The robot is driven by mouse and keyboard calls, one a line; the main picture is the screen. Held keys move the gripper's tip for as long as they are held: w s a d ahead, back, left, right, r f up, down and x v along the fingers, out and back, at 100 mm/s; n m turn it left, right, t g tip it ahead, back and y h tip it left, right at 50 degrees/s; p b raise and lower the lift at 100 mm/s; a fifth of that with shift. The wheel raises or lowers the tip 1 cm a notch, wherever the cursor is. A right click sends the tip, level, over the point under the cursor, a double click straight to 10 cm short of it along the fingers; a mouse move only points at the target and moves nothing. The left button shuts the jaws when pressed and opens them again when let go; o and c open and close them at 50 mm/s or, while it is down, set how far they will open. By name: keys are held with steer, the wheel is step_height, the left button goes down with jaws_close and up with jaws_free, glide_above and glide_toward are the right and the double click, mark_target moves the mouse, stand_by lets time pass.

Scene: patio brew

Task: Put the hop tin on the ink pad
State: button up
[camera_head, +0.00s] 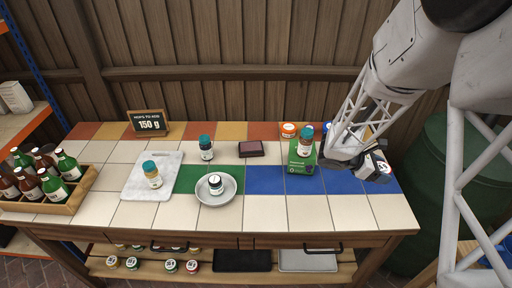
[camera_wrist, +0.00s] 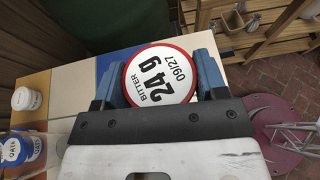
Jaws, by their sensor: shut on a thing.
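My gripper (camera_wrist: 161,78) is shut on a round tin (camera_wrist: 158,76) with a white lid and red rim, lettered "BITTER 24 g 09/27"; I take it to be the hop tin. The blue fingers press on its two sides in the wrist view. In the camera_head view my gripper (camera_head: 372,168) is over the right end of the tiled bench, with the tin largely hidden by it. The ink pad (camera_head: 251,149), a dark maroon rectangle, lies at the back middle of the bench, well left of my gripper. Nothing is on it.
A teal-capped bottle (camera_head: 306,140) stands at a green box (camera_head: 300,158), between the pad and my gripper. An orange-lidded tub (camera_head: 289,130) is behind it. A dark jar (camera_head: 206,148) stands left of the pad. A plate (camera_head: 204,197) holds another jar. The front right tiles are clear.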

step_height(320, 180, up, 15)
steer(key=w+a+n+t+y, duration=0.1)
steer(key=w+a+n+t, duration=0.25)
steer(key=a, duration=0.95)
steer(key=w+a+n+t+y, duration=0.2)
steer(key=w+a+n+t, duration=0.15)
steer(key=a, duration=0.85)
steer(key=w+a+n+t+y, duration=0.1)
steer(key=w+a+n+t, duration=0.25)
steer(key=a, duration=0.95)
step_height(320, 180, down, 20)
steer(key=shift+r+m, duration=0.25)
steer(key=shift+m, duration=0.1)
glide_above(251, 146)
steer(key=shift+f, duration=0.75)
steer(key=shift+f, duration=1.7)
